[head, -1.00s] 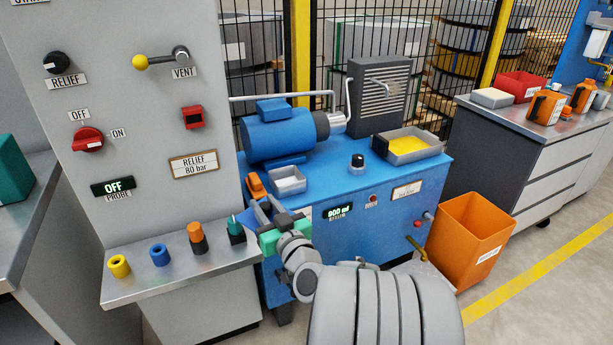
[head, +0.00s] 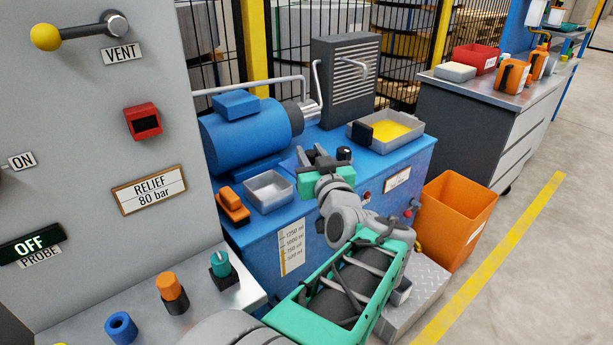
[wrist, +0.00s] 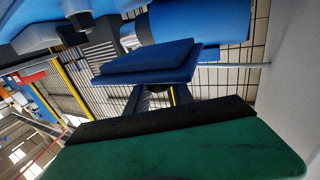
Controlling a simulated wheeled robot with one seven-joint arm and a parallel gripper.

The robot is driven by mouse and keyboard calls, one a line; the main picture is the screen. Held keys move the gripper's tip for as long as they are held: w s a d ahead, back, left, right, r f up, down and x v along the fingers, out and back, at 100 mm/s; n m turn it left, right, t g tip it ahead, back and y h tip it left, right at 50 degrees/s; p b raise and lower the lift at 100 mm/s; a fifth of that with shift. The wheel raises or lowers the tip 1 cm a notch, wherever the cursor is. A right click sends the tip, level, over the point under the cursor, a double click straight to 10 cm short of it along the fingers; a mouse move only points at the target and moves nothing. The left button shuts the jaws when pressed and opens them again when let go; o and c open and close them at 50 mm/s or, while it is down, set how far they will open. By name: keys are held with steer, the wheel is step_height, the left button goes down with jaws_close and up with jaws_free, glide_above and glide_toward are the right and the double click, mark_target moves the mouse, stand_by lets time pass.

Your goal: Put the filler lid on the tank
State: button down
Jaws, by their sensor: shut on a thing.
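My gripper (head: 317,160) is over the front of the blue tank's top in the head view. In the wrist view its dark fingers (wrist: 158,96) are shut on a dark blue stepped plate, the filler lid (wrist: 148,62). In the head view I cannot clearly make out the lid against the blue top. The tank (head: 262,238) is a blue cabinet with a level scale on its front. On its top at the back right is an open grey-rimmed box (head: 414,144) with yellow inside and a black block at its left side. The lid is apart from that box.
A blue motor (head: 245,138) and a grey finned cooler (head: 345,85) stand on the tank. A small grey tray (head: 269,192) and an orange item (head: 232,206) sit left of my gripper. An orange bin (head: 455,215) stands at right. The grey control panel (head: 95,130) rises at left.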

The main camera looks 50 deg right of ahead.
mark_target(311, 153)
steer(key=w+d+f, duration=0.2)
steer(key=d, duration=0.1)
steer(key=w+d+f+b, duration=0.1)
steer(key=shift+d, duration=0.15)
steer(key=d+f, duration=0.1)
steer(key=w+d+f+b, duration=0.1)
steer(key=f, duration=0.1)
steer(key=w+d+f+b, duration=0.1)
steer(key=d+f, duration=0.1)
steer(key=shift+w, duration=0.2)
steer(key=shift+d+f+b, duration=0.15)
steer(key=shift+f+b, duration=0.85)
steer(key=shift+f, duration=0.9)
steer(key=c, duration=1.1)
jaws_free()
steer(key=shift+r, duration=0.2)
steer(key=p+v, duration=0.1)
steer(key=v, duration=1.1)
